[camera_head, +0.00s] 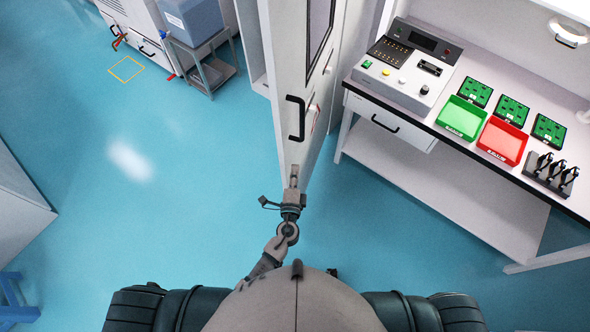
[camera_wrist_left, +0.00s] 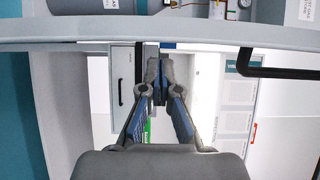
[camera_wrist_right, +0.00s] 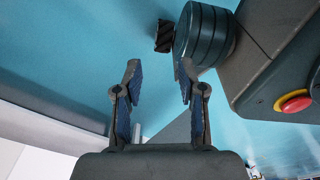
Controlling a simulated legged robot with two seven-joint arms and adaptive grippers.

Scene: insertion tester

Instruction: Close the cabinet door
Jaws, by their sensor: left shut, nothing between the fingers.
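The cabinet door (camera_head: 293,148) is a tall light panel standing open, seen nearly edge-on in the middle of the head view. My right gripper (camera_wrist_right: 158,75) is open and empty over the floor, outside the head view.
A white workbench (camera_head: 465,205) stands at the right with a tester (camera_head: 410,62), a green tray (camera_head: 461,117), a red tray (camera_head: 502,141) and several green boards. A cart with a blue box (camera_head: 192,20) is at the back left. The blue floor (camera_head: 130,220) left of the door is clear.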

